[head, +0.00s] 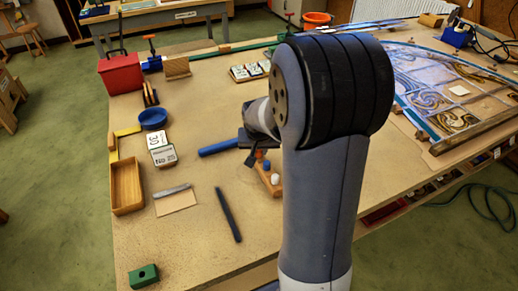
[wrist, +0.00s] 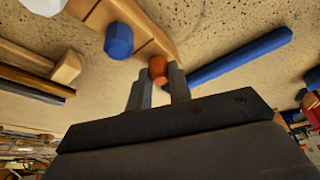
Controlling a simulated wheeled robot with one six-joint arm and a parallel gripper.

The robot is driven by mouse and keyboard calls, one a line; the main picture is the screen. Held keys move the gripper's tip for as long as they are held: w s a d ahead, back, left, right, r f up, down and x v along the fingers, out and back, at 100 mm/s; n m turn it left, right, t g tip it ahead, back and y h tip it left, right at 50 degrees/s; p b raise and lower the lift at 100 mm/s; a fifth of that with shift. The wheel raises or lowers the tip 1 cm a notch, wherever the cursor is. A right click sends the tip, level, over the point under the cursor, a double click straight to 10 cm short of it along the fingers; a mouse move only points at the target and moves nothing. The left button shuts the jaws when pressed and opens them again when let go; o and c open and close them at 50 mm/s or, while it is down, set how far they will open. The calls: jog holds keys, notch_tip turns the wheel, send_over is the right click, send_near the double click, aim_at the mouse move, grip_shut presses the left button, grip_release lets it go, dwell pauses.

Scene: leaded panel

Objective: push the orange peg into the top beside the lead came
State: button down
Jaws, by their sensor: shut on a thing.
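My gripper (wrist: 158,82) is shut on the orange peg (wrist: 158,70), which shows between the two fingertips in the wrist view. The peg is at the end of a small wooden block (wrist: 155,48); I cannot tell whether it is seated in it or just above it. A blue peg (wrist: 118,40) and a white peg (wrist: 44,4) stand on the same block. In the head view the orange peg (head: 266,165) shows below my gripper. The leaded panel (head: 440,92) lies at the right, partly hidden by my arm. I cannot pick out the particular lead came.
A blue rod (head: 218,148) lies left of my gripper, and a dark bar (head: 228,214) lies nearer the front. A wooden tray (head: 126,186), a blue bowl (head: 153,118) and a red box (head: 120,73) stand along the left. The table's front middle is mostly clear.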

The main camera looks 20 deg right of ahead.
aim_at(259, 151)
jog(key=shift+r+p, duration=0.65)
jog(key=shift+r, duration=0.35)
dwell(1.0)
jog(key=shift+r+p, duration=0.95)
jog(key=shift+r, duration=0.6)
